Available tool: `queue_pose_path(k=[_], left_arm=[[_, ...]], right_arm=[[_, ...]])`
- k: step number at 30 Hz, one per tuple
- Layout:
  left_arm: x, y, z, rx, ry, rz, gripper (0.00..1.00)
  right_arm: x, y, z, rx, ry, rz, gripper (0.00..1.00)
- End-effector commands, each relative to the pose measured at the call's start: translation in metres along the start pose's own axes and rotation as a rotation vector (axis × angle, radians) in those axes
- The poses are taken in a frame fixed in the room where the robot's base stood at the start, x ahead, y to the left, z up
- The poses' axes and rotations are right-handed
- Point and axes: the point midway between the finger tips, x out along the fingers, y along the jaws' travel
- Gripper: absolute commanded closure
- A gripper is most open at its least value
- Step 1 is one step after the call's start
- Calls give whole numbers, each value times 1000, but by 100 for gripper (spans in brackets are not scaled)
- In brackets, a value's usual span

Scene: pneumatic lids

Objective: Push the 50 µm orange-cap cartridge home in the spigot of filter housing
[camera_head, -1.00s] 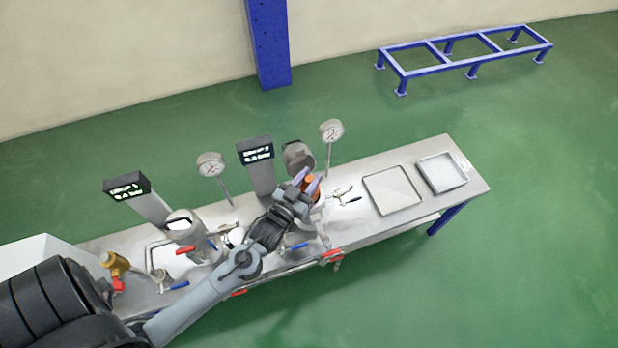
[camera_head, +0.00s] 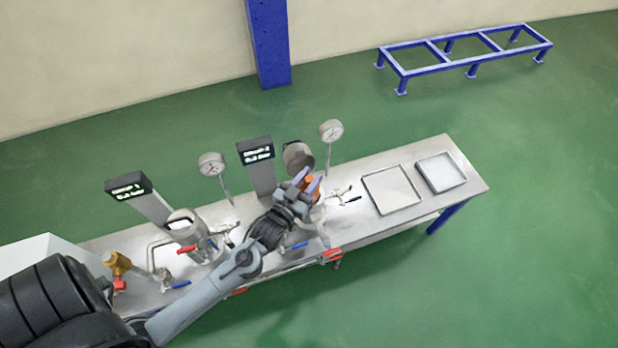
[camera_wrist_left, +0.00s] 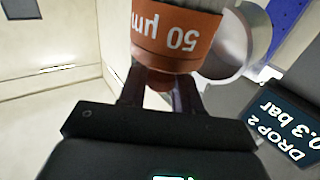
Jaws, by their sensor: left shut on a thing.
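The orange-cap cartridge (camera_wrist_left: 175,38) fills the top of the left wrist view, its orange band marked "50 µm" upside down. My left gripper (camera_wrist_left: 158,92) is shut on its orange cap. In the head view the orange cap (camera_head: 312,183) shows between the fingers of the left gripper (camera_head: 305,186), over the right-hand filter housing (camera_head: 318,212). The gripper and arm hide most of that housing. I cannot see the spigot or how deep the cartridge sits. A round grey lid (camera_head: 298,155) stands raised behind the housing. My right gripper is not in view.
The "DROP 2" display (camera_head: 255,151) and a gauge (camera_head: 331,131) stand close behind the gripper. Another housing (camera_head: 186,226) with a red-handled valve is to the left. Clamp parts (camera_head: 345,196) and two trays (camera_head: 391,190), (camera_head: 441,172) lie right on the steel bench.

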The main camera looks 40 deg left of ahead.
Motion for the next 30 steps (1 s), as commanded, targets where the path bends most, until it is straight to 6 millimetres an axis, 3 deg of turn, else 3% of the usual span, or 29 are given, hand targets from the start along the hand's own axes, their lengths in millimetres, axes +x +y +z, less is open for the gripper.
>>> queue_pose_path(k=[30], left_arm=[[0, 0, 17, 0, 1, 0, 100]], right_arm=[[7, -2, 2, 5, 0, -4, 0]])
